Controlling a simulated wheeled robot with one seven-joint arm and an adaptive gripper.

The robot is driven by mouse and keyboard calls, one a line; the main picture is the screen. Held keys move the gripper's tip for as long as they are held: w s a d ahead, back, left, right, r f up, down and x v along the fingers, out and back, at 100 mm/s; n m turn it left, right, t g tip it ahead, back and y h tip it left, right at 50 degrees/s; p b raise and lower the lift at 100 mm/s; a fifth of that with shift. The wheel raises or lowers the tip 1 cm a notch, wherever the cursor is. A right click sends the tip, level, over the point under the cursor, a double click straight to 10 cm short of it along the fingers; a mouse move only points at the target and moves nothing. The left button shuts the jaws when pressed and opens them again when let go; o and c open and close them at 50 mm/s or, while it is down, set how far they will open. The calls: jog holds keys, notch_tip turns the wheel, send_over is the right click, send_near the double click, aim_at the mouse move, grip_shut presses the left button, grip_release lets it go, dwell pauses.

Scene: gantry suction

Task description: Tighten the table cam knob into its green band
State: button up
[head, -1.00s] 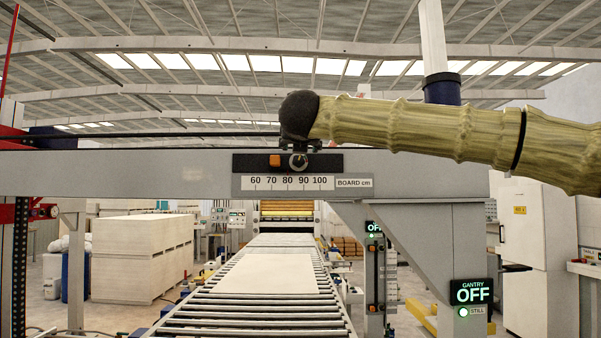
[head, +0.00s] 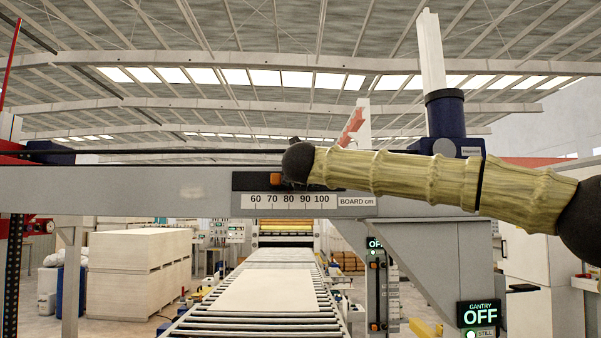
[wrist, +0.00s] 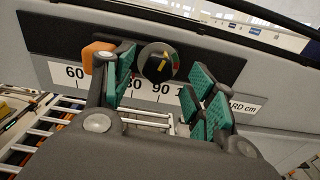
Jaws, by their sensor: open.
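In the wrist view the black round cam knob (wrist: 158,62) has a yellow pointer line and sits on a dark plate. Small green and red marks show at its right edge. The pointer is tilted, and I cannot tell whether it lies in the green. My gripper (wrist: 162,72) is open, with green-padded fingers to the left and right of the knob in the picture. Contact is not visible. In the head view my gripper (head: 297,163) is a dark shape at the beam's plate and hides the knob.
An orange block (wrist: 98,55) sits on the plate left of the knob. The BOARD cm scale (head: 290,201) lies below on the grey beam (head: 130,190). A gantry display (head: 483,315) reads OFF and STILL. A roller conveyor (head: 190,326) with a pale board runs under the beam.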

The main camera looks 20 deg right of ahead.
jog(key=shift+x, duration=1.05)
jog(key=shift+c, duration=0.8)
jog(key=c, duration=0.9)
jog(key=shift+o, duration=0.2)
jog(key=shift+f, duration=0.15)
